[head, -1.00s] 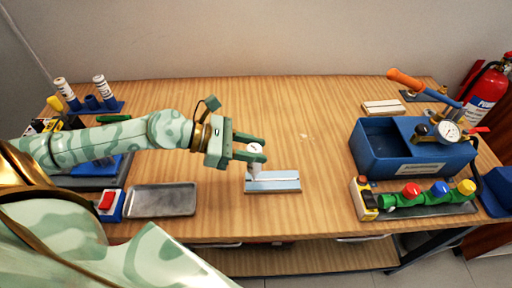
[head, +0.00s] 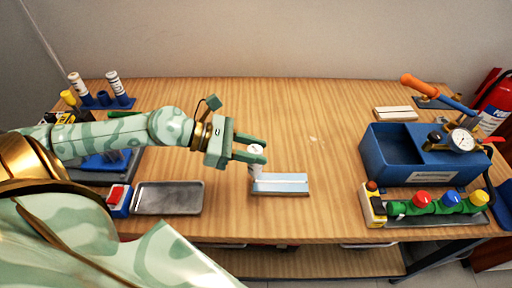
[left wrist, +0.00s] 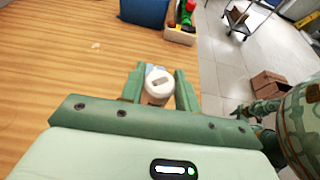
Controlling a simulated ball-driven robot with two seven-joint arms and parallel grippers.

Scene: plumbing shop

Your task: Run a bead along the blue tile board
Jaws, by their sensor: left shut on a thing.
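The blue tile board (head: 290,188) lies flat on the bench, with a pale line running along it. My left gripper (head: 262,154) is shut on a white sealant tube (head: 256,151), held upright with its nozzle down at the board's left end. Whether the tip touches the board I cannot tell. In the left wrist view the tube's round white end (left wrist: 159,82) sits between the fingers and hides most of the board. Green parts of my right arm show at the right edge of that view; its fingers are not clear.
A grey metal tray (head: 167,198) and a red switch box lie left of the board. A blue pump tank (head: 392,158) and a green valve manifold (head: 437,208) stand to the right. Tubes stand in a rack at the back left. The bench behind the board is clear.

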